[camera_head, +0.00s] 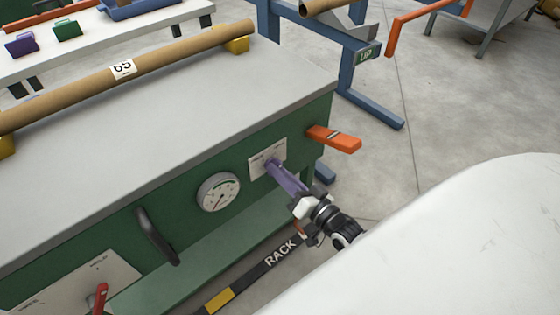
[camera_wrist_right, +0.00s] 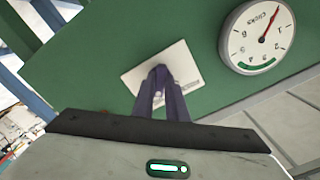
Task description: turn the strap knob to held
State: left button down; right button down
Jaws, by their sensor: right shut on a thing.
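My right gripper (camera_head: 272,166) reaches the green front panel (camera_head: 192,223) of the bench. Its two purple fingers are shut at a small white label plate (camera_head: 256,164), right of the round dial. The wrist view shows the fingertips (camera_wrist_right: 160,72) close together in front of the plate (camera_wrist_right: 185,72). The knob they hold is hidden behind the fingers, so I cannot see which way it points. The plate's lettering is too small or covered to read. My left gripper is not in view.
The round dial (camera_head: 218,192) sits just left of the fingers. An orange handle (camera_head: 334,139) sticks out at the right corner. A black handle (camera_head: 156,236) and a red lever (camera_head: 101,298) on a larger plate are further left. A cardboard tube (camera_head: 170,61) lies on the top.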

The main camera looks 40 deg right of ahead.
jog(key=shift+m, duration=0.3)
jog(key=c, duration=1.8)
grip_release()
jog(key=shift+o, duration=0.2)
jog(key=shift+s, duration=0.1)
jog(key=s+p, duration=0.1)
jog(key=s, duration=0.9)
jog(key=shift+d, duration=0.4)
